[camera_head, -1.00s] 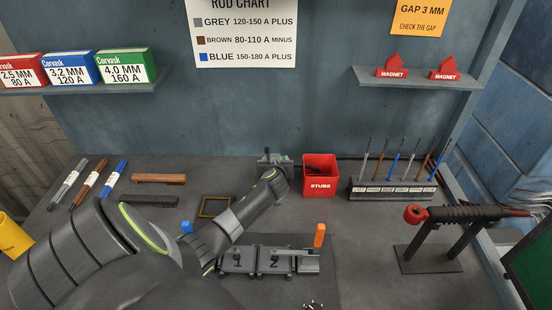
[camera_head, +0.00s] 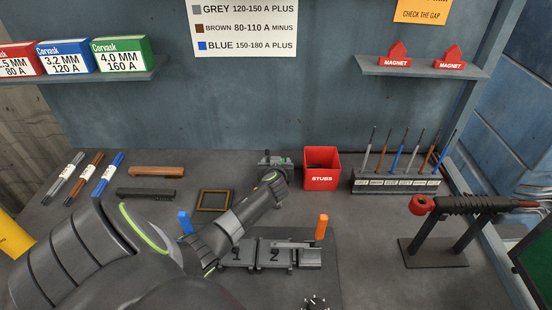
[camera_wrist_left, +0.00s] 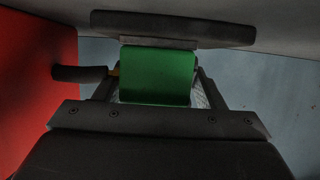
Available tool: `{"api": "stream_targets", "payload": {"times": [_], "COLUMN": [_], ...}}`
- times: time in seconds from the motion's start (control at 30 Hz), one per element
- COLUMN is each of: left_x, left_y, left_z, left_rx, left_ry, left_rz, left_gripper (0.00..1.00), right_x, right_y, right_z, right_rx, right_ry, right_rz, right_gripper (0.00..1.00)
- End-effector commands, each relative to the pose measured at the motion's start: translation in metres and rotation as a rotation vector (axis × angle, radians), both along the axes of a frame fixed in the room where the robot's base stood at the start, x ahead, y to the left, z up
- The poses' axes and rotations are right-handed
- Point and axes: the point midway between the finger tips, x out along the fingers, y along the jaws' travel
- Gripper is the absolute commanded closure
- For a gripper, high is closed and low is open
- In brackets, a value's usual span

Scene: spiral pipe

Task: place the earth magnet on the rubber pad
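My left gripper (camera_head: 273,160) is at the back of the bench, left of the red bin. In the left wrist view a green block (camera_wrist_left: 157,75) sits between the finger pads, with a dark stub at its left and a dark bar beyond it. This block looks like the earth magnet, but no label confirms it. The pads flank it closely; whether they press on it is unclear. In the head view it is mostly hidden by the gripper. A dark square with a brown border (camera_head: 213,209) lies left of my forearm and may be the rubber pad.
The red STUBS bin (camera_head: 321,178) stands close to the right of the gripper. A rod rack (camera_head: 395,183) and a torch stand (camera_head: 435,251) are farther right. Numbered plates (camera_head: 273,253) with an orange upright (camera_head: 321,227) lie in front. Bench left of the bordered square holds rods and tools.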

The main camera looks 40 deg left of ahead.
Motion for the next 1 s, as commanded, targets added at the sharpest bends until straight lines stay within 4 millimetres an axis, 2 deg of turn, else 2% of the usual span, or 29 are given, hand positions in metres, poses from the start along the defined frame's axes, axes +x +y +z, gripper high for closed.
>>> {"api": "stream_targets", "payload": {"times": [0.03,0.1,0.47,0.67,1.0], "left_x": [0.0,0.0,0.0,-0.014,-0.049], "left_y": [0.0,0.0,0.0,-0.012,-0.042], "left_z": [0.0,0.0,0.005,0.009,0.028], "left_rx": [0.0,0.0,0.0,-0.001,-0.002], "left_ry": [0.0,0.0,0.0,-0.002,-0.001], "left_rz": [0.0,0.0,0.0,-0.001,0.0], "left_gripper": [0.3,0.24,0.24,0.24,0.24], "right_x": [0.0,0.0,-0.001,-0.001,-0.002], "right_y": [0.0,0.0,0.0,0.0,0.0], "right_z": [0.0,0.0,0.005,0.003,-0.001], "right_rx": [0.0,0.0,0.0,0.0,0.0], "right_ry": [0.0,0.0,0.001,0.002,0.002], "right_rz": [0.0,0.0,0.0,0.0,0.0], "right_gripper": [1.0,1.0,1.0,1.0,1.0]}}
